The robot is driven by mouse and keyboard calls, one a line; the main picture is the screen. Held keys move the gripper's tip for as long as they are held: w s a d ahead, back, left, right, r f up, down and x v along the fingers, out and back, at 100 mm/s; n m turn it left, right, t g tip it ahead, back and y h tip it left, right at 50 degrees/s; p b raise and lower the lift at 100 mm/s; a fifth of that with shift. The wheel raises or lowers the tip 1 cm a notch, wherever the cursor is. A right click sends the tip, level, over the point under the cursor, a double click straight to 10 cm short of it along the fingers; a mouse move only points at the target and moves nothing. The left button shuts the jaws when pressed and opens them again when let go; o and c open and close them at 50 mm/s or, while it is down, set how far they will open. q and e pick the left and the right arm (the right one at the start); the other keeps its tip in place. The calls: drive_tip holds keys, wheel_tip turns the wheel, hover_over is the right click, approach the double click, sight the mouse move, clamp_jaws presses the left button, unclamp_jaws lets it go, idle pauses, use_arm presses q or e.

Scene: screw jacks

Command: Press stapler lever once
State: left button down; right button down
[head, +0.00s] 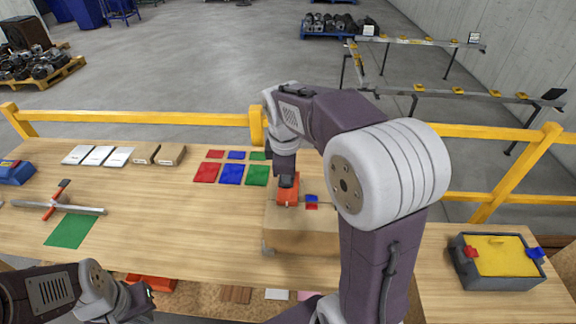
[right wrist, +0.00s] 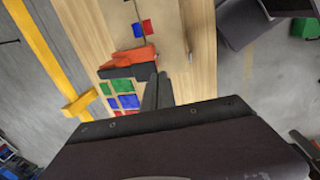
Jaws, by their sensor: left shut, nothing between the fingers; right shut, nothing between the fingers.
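The orange stapler (head: 288,197) sits on a wooden block (head: 300,242) on the table. In the right wrist view the stapler (right wrist: 128,58) shows an orange upper part and a dark lower part. My right gripper (head: 288,180) is shut and empty, fingers pointing down at the stapler's far end. In the right wrist view its fingertips (right wrist: 160,78) lie right beside the stapler's end; I cannot tell whether they touch. My left gripper (head: 145,292) is shut and empty at the table's front edge, well left of the stapler.
A small blue and red piece (head: 311,201) lies right of the stapler. Coloured squares (head: 231,173) lie left of the block. A red-handled tool (head: 58,205) and white boxes (head: 97,155) are further left. A yellow-topped bin (head: 497,258) stands at right. A yellow rail (head: 130,117) runs behind.

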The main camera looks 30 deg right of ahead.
use_arm(q)
drive_tip(key=shift+w+f, duration=0.15)
drive_tip(key=shift+w, duration=0.35)
use_arm(e)
drive_tip(key=v, duration=0.3)
drive_tip(key=shift+w+r, duration=0.15)
drive_tip(key=shift+w, duration=0.2)
use_arm(q)
drive_tip(key=shift+s, duration=0.15)
use_arm(e)
drive_tip(key=shift+s, duration=0.2)
